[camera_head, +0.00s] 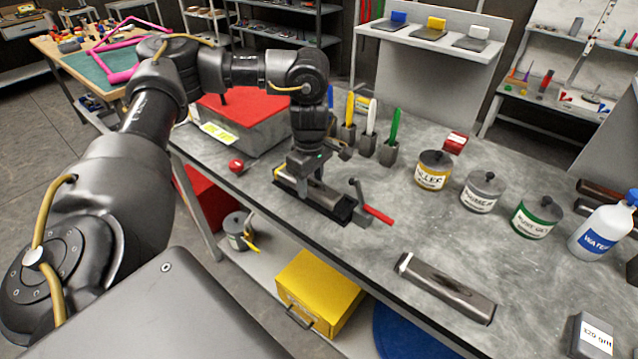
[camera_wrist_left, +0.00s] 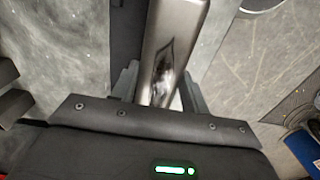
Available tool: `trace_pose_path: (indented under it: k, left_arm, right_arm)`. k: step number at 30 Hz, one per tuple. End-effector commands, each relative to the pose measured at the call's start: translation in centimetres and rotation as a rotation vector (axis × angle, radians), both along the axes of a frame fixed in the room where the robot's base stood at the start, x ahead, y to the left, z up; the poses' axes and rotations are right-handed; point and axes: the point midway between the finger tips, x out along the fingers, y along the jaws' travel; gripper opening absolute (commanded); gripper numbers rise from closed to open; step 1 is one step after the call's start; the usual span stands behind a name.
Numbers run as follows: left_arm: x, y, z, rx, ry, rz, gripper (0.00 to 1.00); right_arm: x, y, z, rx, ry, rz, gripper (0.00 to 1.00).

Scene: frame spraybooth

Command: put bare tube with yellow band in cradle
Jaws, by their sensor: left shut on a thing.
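The bare metal tube with the yellow band (camera_head: 326,193) lies lengthwise in or just over the dark cradle (camera_head: 341,212); I cannot tell whether it is fully seated. Its yellow end shows left of my gripper. My left gripper (camera_head: 304,178) points down from above and is shut on the tube near its banded end. In the left wrist view the grey tube (camera_wrist_left: 178,38) runs between the two fingers, with a dark smudge on its side. The fingertips are mostly hidden in the head view. My right gripper is not in view.
A red-handled clamp (camera_head: 376,214) stands at the cradle's right end. Another tube (camera_head: 447,287) with a pale end lies near the front edge. Cans of filler (camera_head: 433,172), primer (camera_head: 481,193) and a green-banded can (camera_head: 536,217) stand to the right. A red-topped box (camera_head: 245,110) stands behind left.

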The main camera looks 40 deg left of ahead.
Motion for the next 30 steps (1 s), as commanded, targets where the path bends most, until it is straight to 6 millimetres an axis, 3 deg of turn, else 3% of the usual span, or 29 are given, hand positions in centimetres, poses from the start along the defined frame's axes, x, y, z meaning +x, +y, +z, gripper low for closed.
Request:
trace_pose_path:
  k: [3,7,13,21,30]
  left_arm:
    - [2.0,0.0,0.1,0.0,0.001,0.002,0.13]
    - [3.1,0.1,0.1,0.0,-0.001,0.001,0.13]
    - [3.3,0.1,-0.2,-0.001,0.001,-0.001,0.13]
    - [3.2,0.1,-3.3,-0.001,0.003,0.001,0.13]
    - [3.2,0.1,-3.5,0.0,0.0,0.0,0.13]
  right_arm:
    - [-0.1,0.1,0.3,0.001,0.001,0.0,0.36]
    - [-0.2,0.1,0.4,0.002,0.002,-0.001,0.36]
    - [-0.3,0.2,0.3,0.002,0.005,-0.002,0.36]
    - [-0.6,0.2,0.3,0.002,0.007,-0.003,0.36]
    - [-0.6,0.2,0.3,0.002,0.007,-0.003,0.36]
